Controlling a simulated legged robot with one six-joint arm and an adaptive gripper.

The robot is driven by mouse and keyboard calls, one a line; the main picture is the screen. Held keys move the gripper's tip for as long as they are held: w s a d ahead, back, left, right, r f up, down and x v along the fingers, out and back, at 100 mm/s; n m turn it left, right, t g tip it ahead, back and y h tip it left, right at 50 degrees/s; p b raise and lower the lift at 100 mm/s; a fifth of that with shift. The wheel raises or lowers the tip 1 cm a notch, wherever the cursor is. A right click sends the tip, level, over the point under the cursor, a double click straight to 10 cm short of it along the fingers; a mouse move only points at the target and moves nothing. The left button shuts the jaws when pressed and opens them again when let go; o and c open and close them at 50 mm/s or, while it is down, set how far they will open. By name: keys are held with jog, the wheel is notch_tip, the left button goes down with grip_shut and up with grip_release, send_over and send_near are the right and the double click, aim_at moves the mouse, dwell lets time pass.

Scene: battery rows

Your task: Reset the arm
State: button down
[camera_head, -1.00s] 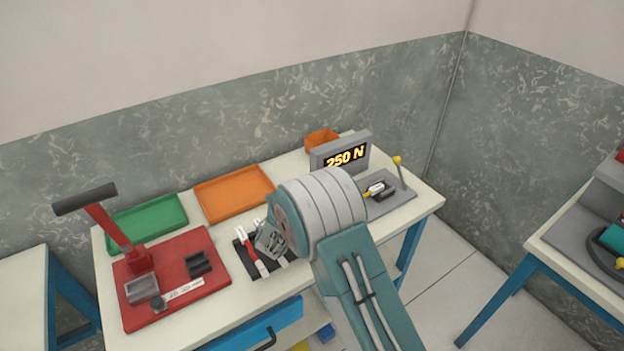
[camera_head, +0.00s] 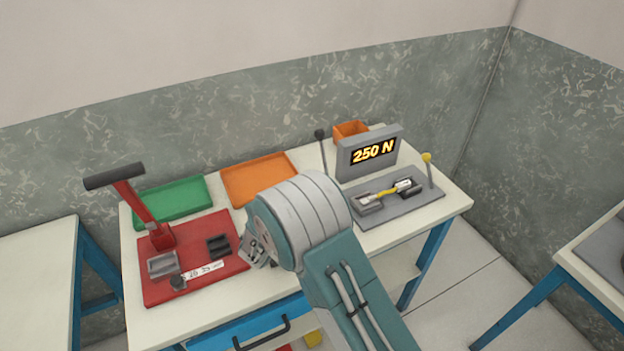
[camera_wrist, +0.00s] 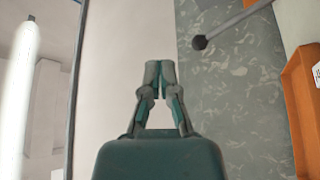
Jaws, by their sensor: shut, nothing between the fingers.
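My gripper shows in the wrist view (camera_wrist: 159,72) with its two fingertips together and nothing between them. Behind it in that view are pale and mottled grey wall surfaces. In the head view my arm stands in front of the workbench (camera_head: 310,168). Only part of my gripper (camera_head: 256,250) shows there, at the left of the arm's round grey-white joint, near the right edge of a red press base (camera_head: 215,284). Its fingertips are hard to make out in that view.
A green tray (camera_head: 206,206) and an orange tray (camera_head: 291,168) lie along the back. A grey tester with a "250 N" display (camera_head: 373,152), a yellow-knobbed lever (camera_head: 427,158) and an orange bin (camera_head: 350,130) stand at the right. A thin black-knobbed post (camera_head: 321,134) rises beside the display.

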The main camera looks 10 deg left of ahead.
jog(key=shift+d, duration=0.15)
jog(key=s+d+r+m+g+h, duration=0.2)
jog(key=d+r+g, duration=0.3)
jog(key=d, duration=0.4)
jog(key=s+d+r+m+g+h, duration=0.25)
jog(key=d+r+g, duration=0.2)
jog(key=d, duration=0.45)
jog(key=s+d+r+m+g+y, duration=0.1)
jog(key=s+d+r+g+y, duration=0.1)
jog(key=s+d+g+y, duration=0.4)
jog(key=s+r+t+y, duration=0.2)
jog(key=s+y, duration=0.7)
jog(key=s, duration=1)
jog(key=shift+s+r+t, duration=0.35)
jog(key=shift+r, duration=0.45)
jog(key=shift+d+m, duration=0.1)
jog(key=shift+m, duration=0.15)
